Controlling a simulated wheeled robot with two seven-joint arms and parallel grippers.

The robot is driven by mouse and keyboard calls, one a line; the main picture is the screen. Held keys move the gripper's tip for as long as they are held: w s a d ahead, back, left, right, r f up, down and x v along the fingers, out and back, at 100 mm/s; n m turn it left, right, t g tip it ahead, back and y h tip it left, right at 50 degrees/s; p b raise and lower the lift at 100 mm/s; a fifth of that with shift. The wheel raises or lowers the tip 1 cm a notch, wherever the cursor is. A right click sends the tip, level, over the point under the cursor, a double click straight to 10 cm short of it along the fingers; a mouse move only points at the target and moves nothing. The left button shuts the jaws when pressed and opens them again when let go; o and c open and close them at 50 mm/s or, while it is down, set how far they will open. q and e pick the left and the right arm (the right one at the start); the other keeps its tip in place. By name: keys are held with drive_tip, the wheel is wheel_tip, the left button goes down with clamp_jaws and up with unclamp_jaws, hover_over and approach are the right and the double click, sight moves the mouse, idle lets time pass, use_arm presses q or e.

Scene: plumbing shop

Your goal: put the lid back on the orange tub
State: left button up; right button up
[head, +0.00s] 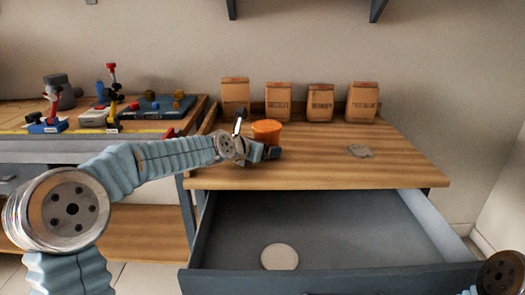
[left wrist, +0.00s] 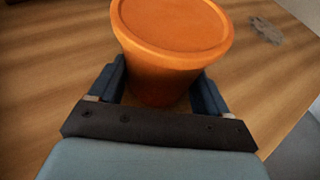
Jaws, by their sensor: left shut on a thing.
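The orange tub (head: 267,129) stands upright near the left front part of the wooden bench. My left gripper (head: 264,152) is low at its near side, shut on it. In the left wrist view, the tub (left wrist: 170,55) sits between the two dark blue fingers of the gripper (left wrist: 160,92). Its top shows as a round orange surface inside a raised rim; I cannot tell whether this is a cover or the inside. A pale round disc (head: 280,257), lid-like, lies flat in the open drawer. My right gripper is out of view.
The open drawer (head: 400,252) juts out below the bench top (head: 320,175). Several brown paper bags (head: 278,103) line the back. A small grey heap (head: 360,151) lies right of the tub. A second bench at left holds tools and a blue case (head: 160,108).

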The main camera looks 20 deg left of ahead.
use_arm(q)
drive_tip(key=shift+f, duration=0.1)
drive_tip(key=o, duration=1.1)
drive_tip(key=shift+f, duration=0.1)
drive_tip(key=shift+c, duration=0.2)
drive_tip(key=o, duration=0.4)
drive_tip(key=shift+r, duration=0.25)
drive_tip(key=shift+s+a, duration=0.1)
drive_tip(key=shift+s, duration=0.15)
drive_tip(key=b+v, duration=0.3)
drive_tip(key=v, duration=0.7)
drive_tip(key=shift+s+a+r, duration=0.1)
drive_tip(key=shift+s, duration=0.25)
drive_tip(key=shift+s+a+r, duration=0.1)
drive_tip(key=shift+s+r, duration=0.1)
drive_tip(key=shift+s, duration=0.15)
